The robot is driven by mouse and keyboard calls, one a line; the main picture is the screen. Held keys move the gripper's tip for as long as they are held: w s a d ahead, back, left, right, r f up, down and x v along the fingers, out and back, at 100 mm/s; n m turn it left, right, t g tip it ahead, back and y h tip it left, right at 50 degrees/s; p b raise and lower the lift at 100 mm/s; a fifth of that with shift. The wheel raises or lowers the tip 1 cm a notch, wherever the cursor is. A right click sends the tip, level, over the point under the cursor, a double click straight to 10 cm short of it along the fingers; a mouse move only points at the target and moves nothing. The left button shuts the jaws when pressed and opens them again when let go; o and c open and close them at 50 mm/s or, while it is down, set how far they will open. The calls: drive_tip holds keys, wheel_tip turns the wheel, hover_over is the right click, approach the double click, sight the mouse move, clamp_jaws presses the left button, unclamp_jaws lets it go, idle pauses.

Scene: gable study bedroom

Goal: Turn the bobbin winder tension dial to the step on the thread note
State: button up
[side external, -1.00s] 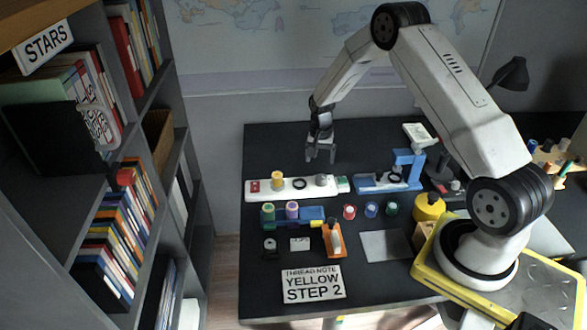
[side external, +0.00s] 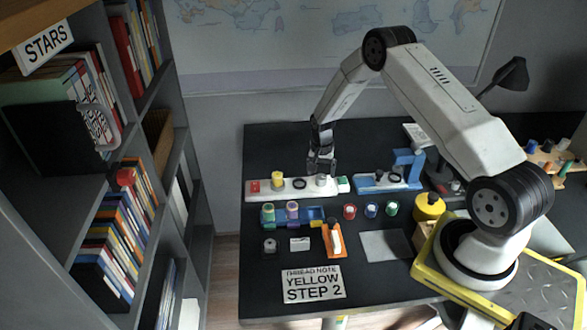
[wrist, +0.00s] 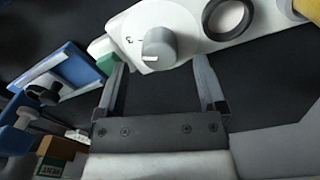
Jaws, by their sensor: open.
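The white bobbin winder (side external: 262,194) lies across the table, with a yellow spool (side external: 278,178) near its left end. Its grey tension dial (side external: 322,180) is toward the right end. In the wrist view the dial (wrist: 160,46) is a round knob with a lighter stripe, and a "3" is printed beside it. My gripper (side external: 321,168) is open just above the dial, pointing down. In the wrist view its fingers (wrist: 160,66) are spread to either side of the knob, not closed on it. The thread note (side external: 313,285) reads "YELLOW STEP 2".
A blue device (side external: 405,170) stands right of the winder. In front are a blue tray (side external: 314,214) with spools, several loose spools, an orange tool (side external: 333,241) and a grey plate (side external: 385,246). The table's back left is clear. A bookshelf (side external: 205,190) stands at left.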

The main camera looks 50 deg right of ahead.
drive_tip(key=shift+f, duration=1.4)
clamp_jaws()
drive_tip(key=shift+n, duration=0.4)
drive_tip(key=n, duration=0.5)
drive_tip(key=shift+s, duration=0.1)
drive_tip(key=n, duration=0.6)
